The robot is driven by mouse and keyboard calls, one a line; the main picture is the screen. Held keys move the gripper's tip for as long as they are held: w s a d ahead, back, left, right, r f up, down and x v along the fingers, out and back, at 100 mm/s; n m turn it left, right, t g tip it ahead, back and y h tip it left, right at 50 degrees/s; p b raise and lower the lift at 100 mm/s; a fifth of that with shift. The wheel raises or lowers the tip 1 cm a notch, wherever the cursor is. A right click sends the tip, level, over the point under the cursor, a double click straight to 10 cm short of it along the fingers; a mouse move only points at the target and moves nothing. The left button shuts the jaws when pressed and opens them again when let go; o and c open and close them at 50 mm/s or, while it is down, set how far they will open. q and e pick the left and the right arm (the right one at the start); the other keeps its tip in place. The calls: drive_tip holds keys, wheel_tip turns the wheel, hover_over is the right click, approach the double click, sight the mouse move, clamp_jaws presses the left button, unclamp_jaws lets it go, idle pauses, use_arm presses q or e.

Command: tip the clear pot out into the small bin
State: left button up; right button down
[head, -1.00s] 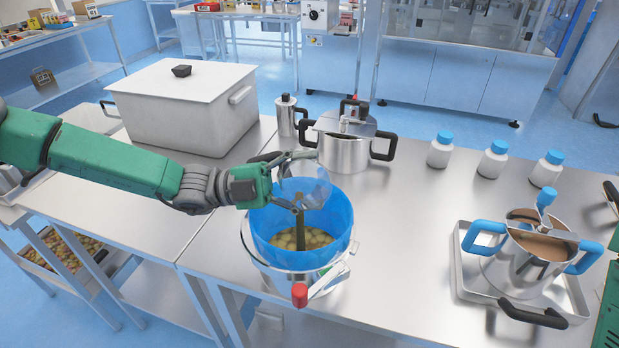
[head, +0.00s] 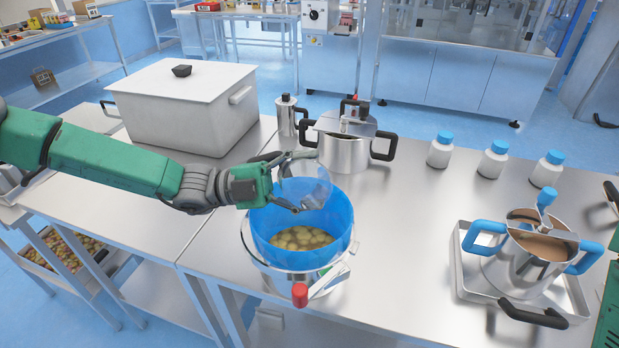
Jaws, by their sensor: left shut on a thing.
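The clear pot (head: 309,181) is see-through and tilted over the small bin, its mouth turned down toward the opening. My left gripper (head: 290,180) is shut on it, with its dark fingers around the pot's side. The pot looks empty, though its clear wall makes this hard to judge. The small bin (head: 275,268) is a metal bucket with a tall blue inner wall (head: 325,225) and a red-knobbed lever (head: 300,294) at its front. Round yellowish-brown pieces (head: 301,238) lie inside it.
A white lidded box (head: 185,115) stands behind my left arm. A lidded steel pot (head: 345,150) with black handles stands behind the bin. Several blue-capped bottles (head: 493,159) and a blue-handled pot (head: 530,255) in a tray are at right. The table between is clear.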

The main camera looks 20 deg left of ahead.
idle(0.3)
use_arm(q)
wheel_tip(320, 180, up, 5)
drive_tip(key=m+y+p, duration=0.1)
drive_tip(key=m+p, duration=0.3)
drive_tip(key=m+g+y+p, duration=0.1)
drive_tip(key=m+y+p, duration=0.1)
drive_tip(key=m+p, duration=0.2)
drive_tip(key=shift+m+g, duration=0.3)
drive_tip(key=shift+m, duration=0.5)
drive_tip(key=shift+r+m+y, duration=0.35)
drive_tip(key=shift+m+y, duration=0.25)
drive_tip(key=shift+m, duration=0.3)
drive_tip(key=r+m+t+y, duration=0.1)
drive_tip(key=m, duration=0.2)
drive_tip(key=shift+r+t+y, duration=0.15)
drive_tip(key=shift+t+y, duration=0.15)
drive_tip(key=r+m+t+y+b, duration=0.1)
drive_tip(key=m+b, duration=0.1)
drive_tip(key=m+t+b, duration=0.1)
drive_tip(key=m+b, duration=0.1)
drive_tip(key=shift+s+r+y, duration=0.1)
drive_tip(key=shift+r+y, duration=0.3)
drive_tip(key=shift+r+m+t+b, duration=0.3)
drive_tip(key=shift+m+b, duration=0.05)
drive_tip(key=shift+m, duration=0.25)
drive_tip(key=shift+r, duration=0.2)
drive_tip(key=shift+r+m+y, duration=0.15)
drive_tip(key=shift+m+y, duration=0.15)
